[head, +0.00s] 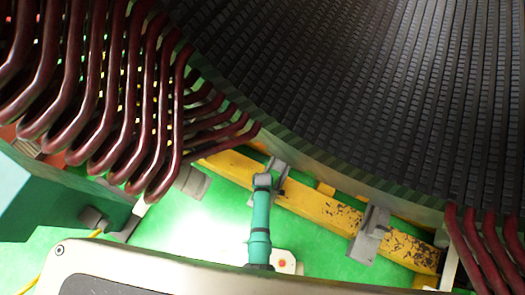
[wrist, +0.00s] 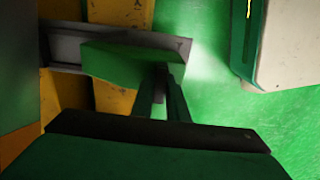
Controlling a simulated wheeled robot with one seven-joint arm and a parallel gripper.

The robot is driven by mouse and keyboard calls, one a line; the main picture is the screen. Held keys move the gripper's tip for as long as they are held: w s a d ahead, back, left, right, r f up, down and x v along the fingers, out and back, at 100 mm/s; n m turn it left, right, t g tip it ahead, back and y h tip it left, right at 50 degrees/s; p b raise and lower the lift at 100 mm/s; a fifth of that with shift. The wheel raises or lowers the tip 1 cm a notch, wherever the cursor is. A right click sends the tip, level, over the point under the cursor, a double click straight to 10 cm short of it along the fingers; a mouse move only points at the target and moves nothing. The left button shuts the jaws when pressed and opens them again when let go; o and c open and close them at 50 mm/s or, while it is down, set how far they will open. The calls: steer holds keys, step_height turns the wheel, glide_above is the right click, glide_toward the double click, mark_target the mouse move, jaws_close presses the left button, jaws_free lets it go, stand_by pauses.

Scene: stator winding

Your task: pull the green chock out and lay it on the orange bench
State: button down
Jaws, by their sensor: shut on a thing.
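The green chock (wrist: 122,63) is a flat green block in the wrist view, lying across a grey metal bracket (wrist: 65,50). My gripper (wrist: 170,76) has its two dark, narrow fingers together at the chock's right end and is shut on it. The fingers hide part of that end. In the head view my teal arm reaches up to a grey bracket at the yellow beam (head: 310,205); the chock and fingertips cannot be made out there. I cannot identify an orange bench for sure in either view.
The dark ribbed stator core (head: 350,80) curves above the beam. Dark red winding bars (head: 110,100) hang at the left, more (head: 485,245) at the lower right. Another grey bracket (head: 370,235) sits on the beam. A teal box (head: 40,195) stands at the left. Green floor (head: 215,225) shows between.

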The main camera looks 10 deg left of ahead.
steer(key=c, duration=1.6)
jaws_free()
steer(key=shift+w, duration=0.1)
steer(key=shift+c, duration=0.2)
steer(key=shift+d, duration=0.1)
step_height(320, 180, up, 11)
steer(key=shift+f, duration=0.15)
